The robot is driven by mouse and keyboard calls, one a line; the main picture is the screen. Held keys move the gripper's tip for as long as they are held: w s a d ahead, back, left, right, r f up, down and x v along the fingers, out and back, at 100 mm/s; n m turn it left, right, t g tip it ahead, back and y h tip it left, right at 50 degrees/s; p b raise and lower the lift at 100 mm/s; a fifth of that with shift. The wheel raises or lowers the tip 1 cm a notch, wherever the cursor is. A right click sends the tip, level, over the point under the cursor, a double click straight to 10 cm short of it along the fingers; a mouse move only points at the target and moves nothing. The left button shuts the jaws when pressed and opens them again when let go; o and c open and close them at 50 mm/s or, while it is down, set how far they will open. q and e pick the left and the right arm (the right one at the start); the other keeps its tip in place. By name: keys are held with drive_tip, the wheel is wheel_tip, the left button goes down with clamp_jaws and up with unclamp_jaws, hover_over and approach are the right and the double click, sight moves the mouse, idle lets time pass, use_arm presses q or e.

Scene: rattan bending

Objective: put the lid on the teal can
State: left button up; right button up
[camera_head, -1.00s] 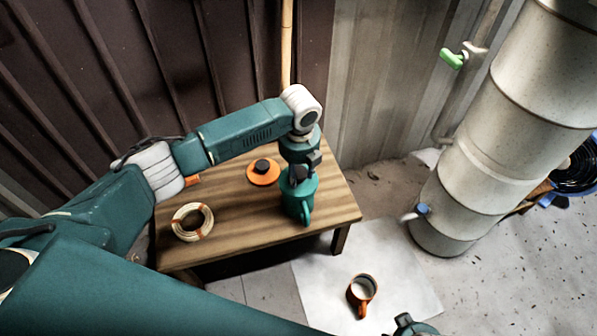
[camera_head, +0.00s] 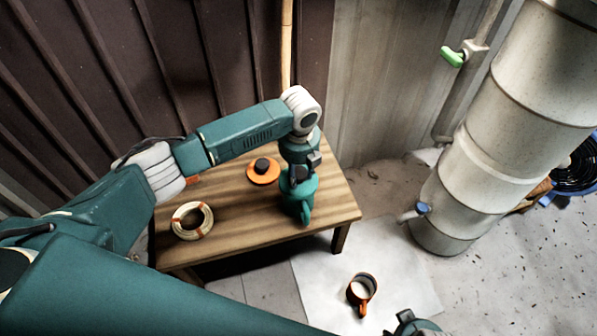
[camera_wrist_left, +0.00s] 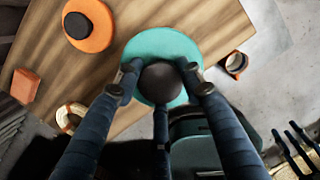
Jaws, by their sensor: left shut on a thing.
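A teal lid (camera_wrist_left: 180,45) with a dark round knob (camera_wrist_left: 160,82) shows in the left wrist view. My left gripper (camera_wrist_left: 158,78) is shut on the knob from both sides. In the head view my left gripper (camera_head: 300,172) points down over the teal can (camera_head: 298,196) near the table's right end. The can stands upright, its handle (camera_head: 306,214) toward the front. The gripper hides part of the can's top, and I cannot tell whether the lid touches the rim. A part of my right arm's end shows at the bottom edge; its jaws are not clear.
An orange lid (camera_head: 263,176) with a dark knob lies left of the can on the wooden table (camera_head: 235,222). A rattan coil (camera_head: 178,226) lies near the table's front left. An orange mug (camera_head: 358,297) stands on a pale floor sheet (camera_head: 405,280). A pale ribbed column (camera_head: 480,150) stands right.

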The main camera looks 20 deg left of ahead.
use_arm(q)
drive_tip(key=shift+f, duration=0.15)
use_arm(e)
drive_tip(key=shift+s+r, duration=0.1)
use_arm(q)
drive_tip(key=shift+f, duration=0.1)
use_arm(e)
drive_tip(key=shift+r, duration=0.2)
use_arm(q)
drive_tip(key=o, duration=1.8)
drive_tip(key=shift+c, duration=0.2)
